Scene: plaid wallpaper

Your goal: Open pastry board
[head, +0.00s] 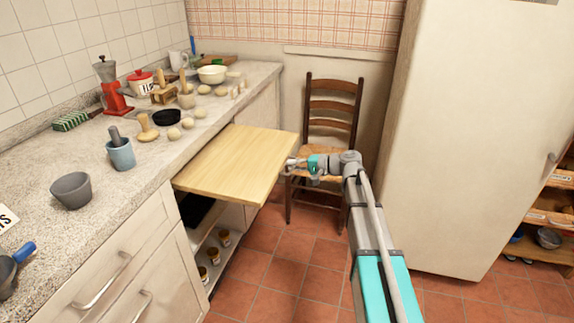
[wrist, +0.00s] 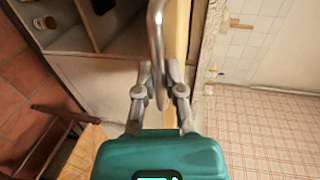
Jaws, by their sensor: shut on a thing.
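The pastry board (head: 238,160), a pale wooden slab, sticks far out from under the counter top, level, above an open shelf space. My gripper (head: 292,163) is at the board's outer front edge. In the wrist view my gripper (wrist: 160,80) has its two fingers on either side of the end of a curved metal handle (wrist: 155,35) and is shut on it. The board shows there only as a narrow wooden strip (wrist: 180,35). The exact finger contact is partly hidden in the head view.
A wooden chair (head: 330,125) stands just behind my gripper, with a tall cream fridge (head: 465,130) to the right. The counter (head: 70,155) holds bowls, dough balls and a red coffee grinder (head: 112,90). Small jars (head: 214,255) stand below the board. The tiled floor (head: 275,275) in front is clear.

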